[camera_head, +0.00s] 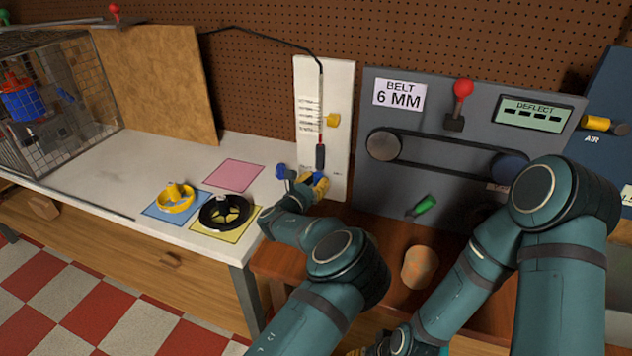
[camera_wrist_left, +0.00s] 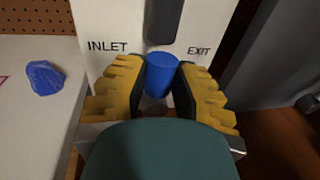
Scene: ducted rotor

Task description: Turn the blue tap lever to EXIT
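The blue tap lever (camera_wrist_left: 161,75) sits low on a white panel (camera_wrist_left: 110,20), between the printed words INLET on the left and EXIT on the right. It stands roughly midway between them. My left gripper (camera_wrist_left: 161,88) has its yellow-and-black fingers on both sides of the lever, and the lever fills the gap between the pads. In the head view my left gripper (camera_head: 318,186) is at the foot of the white panel (camera_head: 341,90) and mostly covers the lever. My right gripper is at the bottom edge of the head view, largely hidden by its arm.
A blue knob-like piece (camera_wrist_left: 45,77) lies on the white bench left of the panel. A yellow ring (camera_head: 176,198) and a black rotor (camera_head: 226,212) rest on coloured squares. A grey belt panel (camera_head: 440,185), green handle (camera_head: 426,204) and orange-brown cylinder (camera_head: 419,268) are to the right.

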